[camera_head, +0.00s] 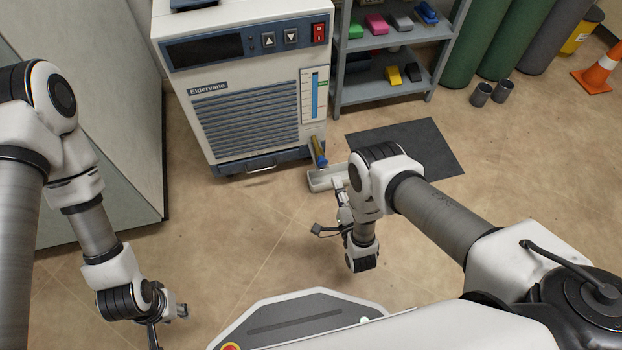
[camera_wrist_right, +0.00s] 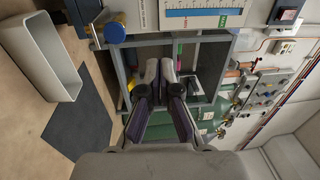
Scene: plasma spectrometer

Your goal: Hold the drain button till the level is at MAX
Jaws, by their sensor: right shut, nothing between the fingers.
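The white chiller (camera_head: 250,70), marked Eldervane, has a level gauge (camera_head: 314,95) on its front right. Its blue column appears to reach a little past the green mark; the gauge shows sideways in the right wrist view (camera_wrist_right: 205,12). Below it is a yellow drain fitting (camera_head: 318,150), with a round blue button (camera_wrist_right: 114,32) in the right wrist view. My right gripper (camera_wrist_right: 160,70) is shut and empty, apart from the button; its fingertips are mostly hidden by my arm in the head view. My left gripper (camera_head: 168,322) is low at left, its jaws unclear.
A pale tray (camera_head: 322,180) lies on the floor under the fitting; it shows large in the wrist view (camera_wrist_right: 42,55). A dark mat (camera_head: 430,145) is beside it. A grey shelf (camera_head: 385,90) with coloured items stands right of the chiller. Floor in front is clear.

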